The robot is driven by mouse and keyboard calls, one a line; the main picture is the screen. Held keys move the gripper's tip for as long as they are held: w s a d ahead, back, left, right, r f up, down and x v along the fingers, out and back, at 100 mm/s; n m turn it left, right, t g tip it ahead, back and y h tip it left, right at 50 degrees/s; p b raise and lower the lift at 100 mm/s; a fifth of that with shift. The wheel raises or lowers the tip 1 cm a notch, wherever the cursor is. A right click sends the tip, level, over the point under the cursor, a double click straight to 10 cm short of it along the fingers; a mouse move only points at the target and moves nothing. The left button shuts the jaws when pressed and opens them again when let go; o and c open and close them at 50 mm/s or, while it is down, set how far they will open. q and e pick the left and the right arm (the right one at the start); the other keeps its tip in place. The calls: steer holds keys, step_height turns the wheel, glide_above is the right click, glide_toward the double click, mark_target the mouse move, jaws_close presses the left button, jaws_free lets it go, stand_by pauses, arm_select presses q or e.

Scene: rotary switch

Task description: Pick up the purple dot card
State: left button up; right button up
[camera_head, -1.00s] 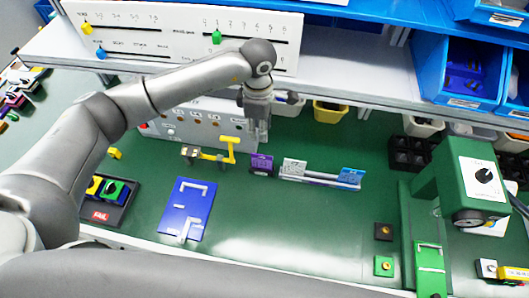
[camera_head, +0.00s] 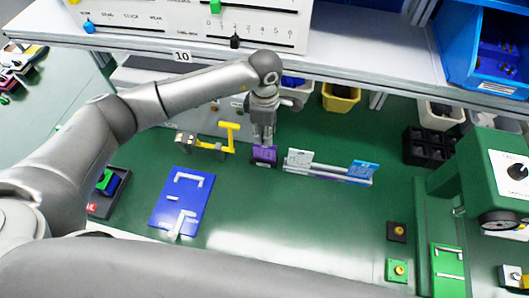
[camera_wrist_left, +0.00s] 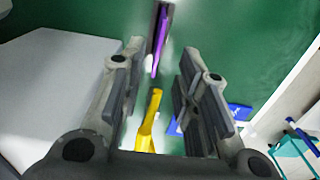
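The purple card (camera_head: 264,154) stands upright in a dark holder at the left end of the card row on the green table. It also shows edge-on in the left wrist view (camera_wrist_left: 161,40), ahead of the gap between my fingers. My left gripper (camera_head: 263,142) is just above and behind the card in the head view, overlapping its top edge. In the left wrist view the gripper (camera_wrist_left: 163,62) is open, with a wide, empty gap. I cannot tell whether a finger touches the card. The dots on the card are too small to make out. My right gripper is not in view.
A white card (camera_head: 299,159) and a blue card (camera_head: 362,169) stand in a rail to the right. A yellow lever fixture (camera_head: 228,136) is close on the left. A blue panel (camera_head: 181,204) lies in front of it. The table is clear in front of the cards.

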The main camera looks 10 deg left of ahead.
mark_target(264, 146)
arm_select(q)
step_height(264, 146, down, 3)
steer(key=shift+r+p, duration=0.2)
steer(key=shift+p, duration=0.1)
step_height(264, 146, down, 4)
steer(key=shift+r+p, duration=0.1)
steer(key=shift+p, duration=1.1)
steer(key=shift+w+f, duration=0.1)
steer(key=shift+f, duration=0.6)
steer(key=shift+c, duration=0.3)
jaws_close()
